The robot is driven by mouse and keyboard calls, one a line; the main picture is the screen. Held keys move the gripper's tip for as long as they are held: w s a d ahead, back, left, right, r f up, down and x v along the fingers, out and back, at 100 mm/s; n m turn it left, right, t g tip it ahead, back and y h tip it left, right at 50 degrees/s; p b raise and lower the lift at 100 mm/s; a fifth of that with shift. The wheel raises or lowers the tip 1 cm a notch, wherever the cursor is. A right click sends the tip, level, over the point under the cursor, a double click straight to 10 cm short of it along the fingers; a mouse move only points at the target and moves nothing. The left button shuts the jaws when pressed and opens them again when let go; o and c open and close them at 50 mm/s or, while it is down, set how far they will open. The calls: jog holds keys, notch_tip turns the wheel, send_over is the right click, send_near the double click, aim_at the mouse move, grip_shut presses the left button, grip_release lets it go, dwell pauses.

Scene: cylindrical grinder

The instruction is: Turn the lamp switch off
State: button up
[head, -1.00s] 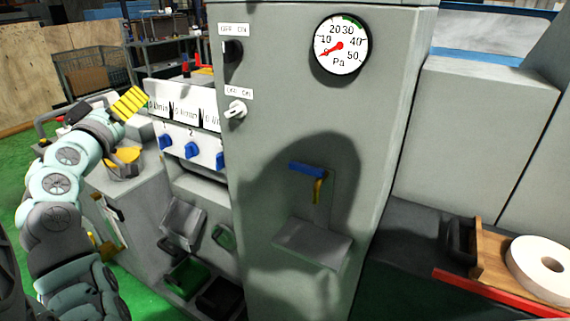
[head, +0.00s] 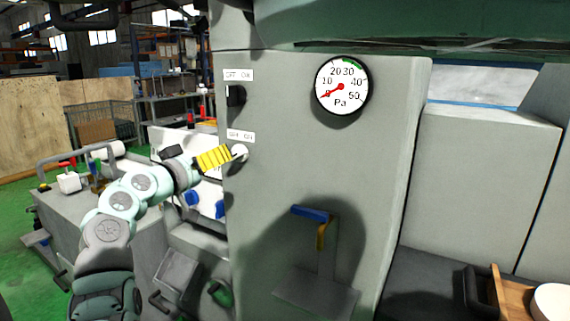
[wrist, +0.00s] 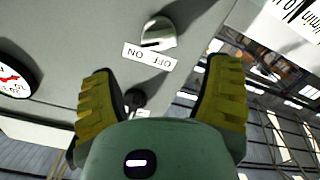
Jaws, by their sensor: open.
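The grey machine cabinet (head: 380,190) carries two rotary switches on its left part, each with an OFF/ON label. The upper one is a black switch (head: 235,95); the lower one is a pale, silvery knob (head: 240,152). Which one is the lamp switch is not marked. My gripper (head: 226,154) is at the lower knob, its yellow fingers just left of it. In the wrist view, my gripper (wrist: 163,68) is open, and the silvery knob (wrist: 158,35) with its label (wrist: 148,57) lies ahead, between the finger directions. The black switch (wrist: 134,98) is partly hidden behind the gripper body.
A round pressure gauge (head: 342,86) is right of the switches. A blue and yellow lever (head: 312,214) sticks out lower on the cabinet. Blue knobs (head: 192,198) on a white panel lie below my gripper. A wooden tray (head: 512,290) is at the lower right.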

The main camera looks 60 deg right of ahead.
aim_at(237, 154)
jog(key=shift+w+d+p, duration=0.15)
jog(key=shift+d+p, duration=0.25)
jog(key=shift+d, duration=3.3)
jog(key=shift+o, duration=0.2)
jog(key=shift+w+a, duration=0.1)
jog(key=c, duration=1.2)
